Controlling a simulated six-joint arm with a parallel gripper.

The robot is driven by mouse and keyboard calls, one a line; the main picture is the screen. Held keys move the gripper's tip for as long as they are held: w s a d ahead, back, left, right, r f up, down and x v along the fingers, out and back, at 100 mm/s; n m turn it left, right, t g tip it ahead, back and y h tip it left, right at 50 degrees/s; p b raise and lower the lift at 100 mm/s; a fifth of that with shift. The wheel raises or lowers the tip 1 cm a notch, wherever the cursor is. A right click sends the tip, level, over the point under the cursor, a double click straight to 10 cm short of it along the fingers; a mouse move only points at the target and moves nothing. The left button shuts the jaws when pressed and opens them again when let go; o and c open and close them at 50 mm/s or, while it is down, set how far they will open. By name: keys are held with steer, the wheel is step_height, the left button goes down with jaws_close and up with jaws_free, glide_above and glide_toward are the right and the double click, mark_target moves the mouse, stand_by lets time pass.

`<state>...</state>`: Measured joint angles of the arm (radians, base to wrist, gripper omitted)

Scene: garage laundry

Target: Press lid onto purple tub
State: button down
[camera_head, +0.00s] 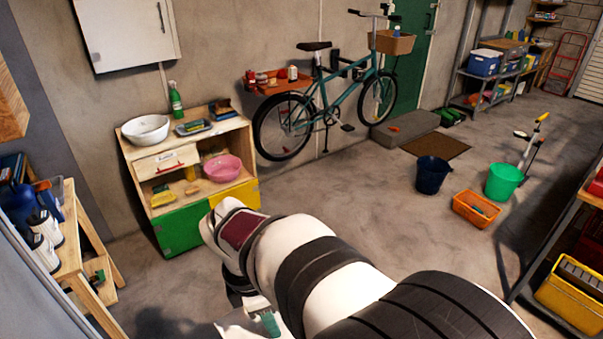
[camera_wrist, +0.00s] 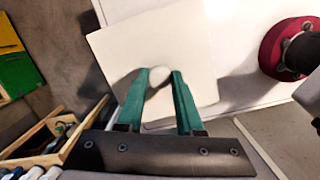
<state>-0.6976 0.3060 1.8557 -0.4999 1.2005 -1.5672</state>
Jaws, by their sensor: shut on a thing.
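In the wrist view, my gripper (camera_wrist: 160,74) has its two teal fingers closed around the round pale knob of a square cream-white lid (camera_wrist: 130,48). The lid shows flat beyond the fingertips, over a white surface. I cannot tell whether it touches anything below. In the head view, one teal finger of my gripper (camera_head: 268,323) shows at the bottom edge, beside part of the white lid (camera_head: 232,326); my arm hides much of that area. I cannot make out a purple tub in either view; the lid or my arm may hide it.
A white surface (camera_wrist: 235,55) lies under and right of the lid in the wrist view. A wooden bench (camera_head: 72,262) stands at the left in the head view. A cabinet with a pink bowl (camera_head: 223,168) stands by the wall. The middle floor is clear, with buckets (camera_head: 503,181) further right.

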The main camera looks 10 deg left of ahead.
steer(key=shift+f, duration=3.15)
steer(key=shift+w+d+f, duration=0.1)
steer(key=shift+f, duration=0.5)
jaws_free()
steer(key=shift+r, duration=3.5)
steer(key=shift+c, duration=0.2)
jaws_close()
